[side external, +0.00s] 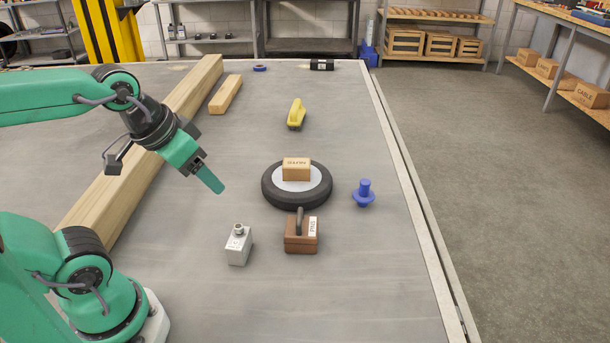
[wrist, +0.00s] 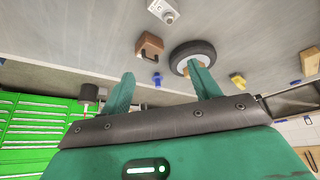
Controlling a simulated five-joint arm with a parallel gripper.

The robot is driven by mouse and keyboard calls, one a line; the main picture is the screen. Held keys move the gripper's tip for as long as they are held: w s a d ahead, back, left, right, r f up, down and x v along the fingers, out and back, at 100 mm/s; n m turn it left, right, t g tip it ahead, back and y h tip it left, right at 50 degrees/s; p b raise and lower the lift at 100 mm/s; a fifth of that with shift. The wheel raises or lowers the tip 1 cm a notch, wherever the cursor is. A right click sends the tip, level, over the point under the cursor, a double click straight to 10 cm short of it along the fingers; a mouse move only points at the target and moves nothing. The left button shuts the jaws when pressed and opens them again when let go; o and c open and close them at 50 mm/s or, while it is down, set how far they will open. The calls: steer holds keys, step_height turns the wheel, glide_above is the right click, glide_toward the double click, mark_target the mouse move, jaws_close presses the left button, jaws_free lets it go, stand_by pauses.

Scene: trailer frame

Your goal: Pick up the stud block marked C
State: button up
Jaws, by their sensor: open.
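The stud block marked C (side external: 238,248) is a small grey block with a round metal stud on top. It stands upright on the grey table, left of the brown box, and its marking is faint. In the wrist view the block (wrist: 161,9) is at the top edge, partly cut off. My gripper (side external: 213,184) hangs tilted above the table, up and to the left of the block, apart from it. In the wrist view the fingers of my gripper (wrist: 161,70) are spread, with nothing between them.
A brown box with a handle (side external: 301,236) stands close right of the block. Behind it is a tyre (side external: 270,195) with a carton (side external: 297,170) on it. A blue flanged part (side external: 364,194) is further right. A long timber beam (side external: 125,180) lies left. The table in front is clear.

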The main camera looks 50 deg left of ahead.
steer(key=w+f+n+g, duration=0.3)
steer(key=w+f+n, duration=0.1)
steer(key=f, duration=0.3)
steer(key=n+g, duration=0.2)
steer(key=n, duration=0.1)
glide_above(238, 237)
step_height(238, 237, down, 8)
steer(key=shift+d+r, duration=0.15)
steer(key=shift+f+n, duration=0.3)
steer(key=shift+f, duration=0.25)
steer(key=shift+f, duration=0.1)
steer(key=shift+f, duration=1.2)
steer(key=shift+f, duration=2.55)
steer(key=shift+c, duration=0.4)
